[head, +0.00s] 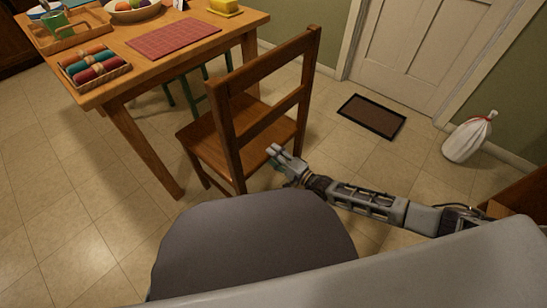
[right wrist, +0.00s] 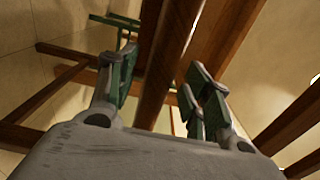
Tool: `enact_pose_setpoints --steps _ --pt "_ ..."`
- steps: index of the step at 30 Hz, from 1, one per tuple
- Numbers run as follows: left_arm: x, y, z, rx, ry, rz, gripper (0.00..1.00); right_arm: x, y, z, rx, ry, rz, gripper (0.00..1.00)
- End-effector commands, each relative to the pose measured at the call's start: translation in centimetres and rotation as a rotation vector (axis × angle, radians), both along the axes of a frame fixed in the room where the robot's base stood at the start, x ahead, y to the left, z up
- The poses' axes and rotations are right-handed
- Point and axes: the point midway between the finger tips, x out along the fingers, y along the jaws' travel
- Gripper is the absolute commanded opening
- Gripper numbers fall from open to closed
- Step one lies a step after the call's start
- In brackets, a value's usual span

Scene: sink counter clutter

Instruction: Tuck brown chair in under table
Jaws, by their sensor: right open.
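The brown chair (head: 263,65) stands beside the wooden table (head: 228,30), its seat facing the table and its back toward me. The seat's far edge is near the table's edge and legs. My right gripper (head: 277,160) is low behind the chair, near its right rear post. In the right wrist view my right gripper (right wrist: 160,90) has its green-padded fingers apart, with a brown chair bar (right wrist: 167,60) running between them. I cannot tell whether either finger touches it. My left gripper is out of view.
The table holds a red placemat (head: 173,37), a basket of rolled cloths (head: 95,68), a wooden tray (head: 72,38) and a bowl (head: 132,12). Green legs (head: 188,92) show under the table. A doormat (head: 372,116) and white bag (head: 468,137) lie right. Floor at left is clear.

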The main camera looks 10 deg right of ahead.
Motion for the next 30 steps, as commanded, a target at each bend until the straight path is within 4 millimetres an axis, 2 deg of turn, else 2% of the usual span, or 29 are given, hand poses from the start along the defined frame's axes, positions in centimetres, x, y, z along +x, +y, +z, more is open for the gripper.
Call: enact_pose_setpoints --steps 6,17,29,30 --pt "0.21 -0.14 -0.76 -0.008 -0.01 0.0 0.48 1.23 0.93 0.01 0.001 -0.001 0.0 0.5" --pt "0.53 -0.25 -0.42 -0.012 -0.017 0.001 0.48 1.43 1.1 0.07 0.0 0.0 0.0 0.5" --pt "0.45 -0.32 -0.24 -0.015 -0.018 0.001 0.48 1.41 1.09 0.05 0.0 0.0 0.0 0.01" --pt "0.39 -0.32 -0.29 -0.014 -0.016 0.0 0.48 1.41 1.09 0.05 0.0 0.0 0.0 0.0"
